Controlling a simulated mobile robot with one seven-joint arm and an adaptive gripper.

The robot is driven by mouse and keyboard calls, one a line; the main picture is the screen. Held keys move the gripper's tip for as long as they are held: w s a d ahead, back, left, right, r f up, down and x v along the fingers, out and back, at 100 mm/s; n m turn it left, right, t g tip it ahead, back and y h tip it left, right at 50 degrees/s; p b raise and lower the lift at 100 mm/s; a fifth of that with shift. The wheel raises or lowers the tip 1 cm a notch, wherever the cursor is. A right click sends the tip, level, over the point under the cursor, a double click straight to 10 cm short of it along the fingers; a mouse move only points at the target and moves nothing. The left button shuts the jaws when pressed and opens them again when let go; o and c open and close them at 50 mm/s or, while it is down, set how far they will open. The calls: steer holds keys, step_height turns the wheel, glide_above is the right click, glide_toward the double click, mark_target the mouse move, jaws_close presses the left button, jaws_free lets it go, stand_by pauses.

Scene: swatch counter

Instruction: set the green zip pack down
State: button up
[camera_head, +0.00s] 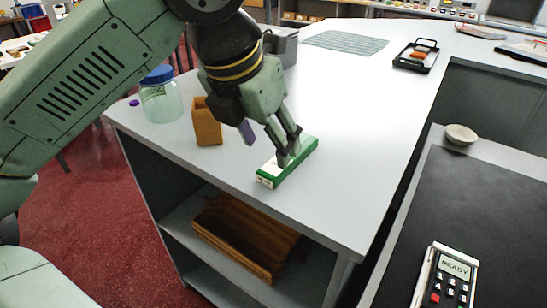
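The green zip pack (301,152) is a flat, long green block with white on its top and near end. It is at the right part of the near counter top, level and slanting from lower left to upper right. My gripper (288,157) points down at the middle of the pack. Its dark fingers are close together and appear shut on it, hiding part of its top. The pack is at or very close to the grey counter (340,185); I cannot tell whether its underside touches.
An orange-brown open box (207,125) and a blue-lidded jar (162,100) stand left of my gripper. A purple item (246,132) is partly hidden behind it. A black tray (416,57) and a grey mat (346,42) lie farther back. The counter right of the pack is clear.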

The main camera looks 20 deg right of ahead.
steer(key=v, duration=0.6)
steer(key=shift+r, duration=0.1)
